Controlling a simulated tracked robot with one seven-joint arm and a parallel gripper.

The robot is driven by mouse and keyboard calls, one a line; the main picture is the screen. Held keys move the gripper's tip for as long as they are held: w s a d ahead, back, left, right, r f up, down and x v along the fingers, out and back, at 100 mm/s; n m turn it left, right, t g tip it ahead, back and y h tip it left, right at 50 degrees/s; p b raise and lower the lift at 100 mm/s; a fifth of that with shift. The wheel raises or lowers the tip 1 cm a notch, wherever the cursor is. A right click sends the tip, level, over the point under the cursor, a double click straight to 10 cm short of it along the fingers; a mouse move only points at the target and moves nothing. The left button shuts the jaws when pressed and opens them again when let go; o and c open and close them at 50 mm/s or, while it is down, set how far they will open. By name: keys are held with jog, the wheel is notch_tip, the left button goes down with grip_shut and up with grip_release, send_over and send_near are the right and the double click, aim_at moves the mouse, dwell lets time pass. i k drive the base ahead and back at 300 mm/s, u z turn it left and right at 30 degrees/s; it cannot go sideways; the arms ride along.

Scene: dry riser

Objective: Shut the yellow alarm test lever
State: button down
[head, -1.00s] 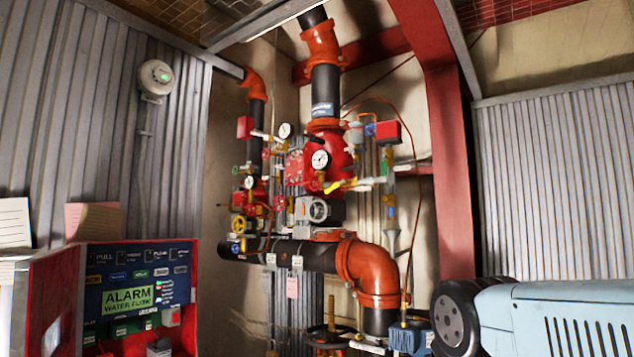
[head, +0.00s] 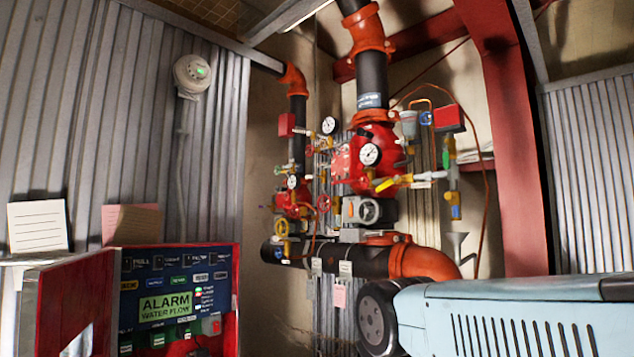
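The yellow alarm test lever (head: 387,185) appears to be the small yellow handle on the horizontal trim pipe, just below and right of the front pressure gauge (head: 369,154). It slants slightly, its left end lower, close to the line of the pipe. It sits in front of the red valve body (head: 352,165). No gripper touches it. My pale blue arm fills the lower right, well below and in front of the lever. My gripper is not in view.
A red alarm panel (head: 240,300) with a lit "ALARM WATER FLOW" display (head: 166,305) stands at lower left. A large black and orange pipe (head: 425,262) runs below the valve. A red steel column (head: 510,150) stands to the right. A drain funnel (head: 457,240) hangs beside the trim.

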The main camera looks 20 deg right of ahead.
aim_at(390, 181)
jog(key=u, duration=0.05)
jog(key=i, duration=0.95)
jog(key=z, duration=0.45)
